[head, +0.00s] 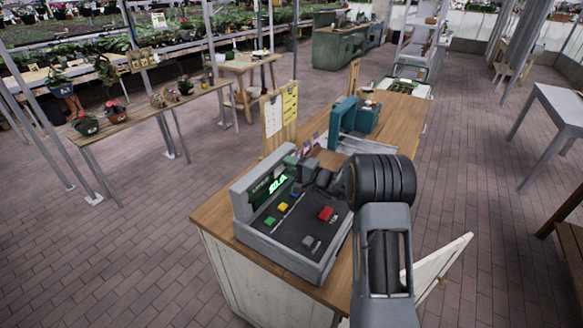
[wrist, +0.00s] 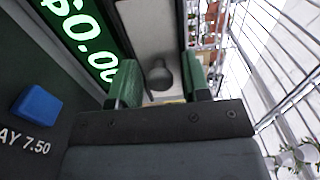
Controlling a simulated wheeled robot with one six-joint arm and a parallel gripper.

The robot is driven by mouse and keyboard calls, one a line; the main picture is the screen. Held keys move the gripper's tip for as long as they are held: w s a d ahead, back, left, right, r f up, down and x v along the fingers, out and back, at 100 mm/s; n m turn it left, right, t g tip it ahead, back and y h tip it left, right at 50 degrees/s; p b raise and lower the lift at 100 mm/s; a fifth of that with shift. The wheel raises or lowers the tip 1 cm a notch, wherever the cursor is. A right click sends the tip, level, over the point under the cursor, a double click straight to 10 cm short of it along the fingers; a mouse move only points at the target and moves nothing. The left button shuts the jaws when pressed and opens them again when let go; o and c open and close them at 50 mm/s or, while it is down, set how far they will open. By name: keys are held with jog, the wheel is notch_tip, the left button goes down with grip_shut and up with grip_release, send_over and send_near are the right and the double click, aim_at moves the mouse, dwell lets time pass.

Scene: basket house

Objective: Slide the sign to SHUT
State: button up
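No sign with readable OPEN or SHUT lettering shows in either view. My gripper (head: 298,163) is at the top back edge of a grey cash register (head: 244,198). In the wrist view its two green fingers (wrist: 158,88) stand apart, one on each side of a small dark grey knob (wrist: 160,77) in front of a pale grey panel. A gap shows between the knob and the fingers, so it does not look gripped. I cannot tell what the knob belongs to. My arm hides part of the register's right side.
The register's lit green display (wrist: 85,35) and blue button (wrist: 39,105) are close by. Behind it on the wooden counter (head: 403,118) stand a board with papers (head: 280,115) and a teal machine (head: 345,117). A plant bench (head: 140,112) stands left. Brick floor is open between.

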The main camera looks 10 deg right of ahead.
aim_at(260, 185)
grip_shut()
jog(key=shift+s+a+f+b, duration=0.15)
jog(key=shift+a+b, duration=0.05)
jog(key=shift+b, duration=0.2)
jog(key=s+a+b, duration=0.8)
jog(key=b, duration=0.1)
jog(key=shift+s+a+b, duration=0.15)
jog(key=shift+s+b, duration=0.05)
jog(key=shift+b, duration=0.1)
jog(key=shift+o, duration=2.2)
grip_release()
jog(key=shift+a, duration=0.1)
jog(key=shift+s, duration=0.15)
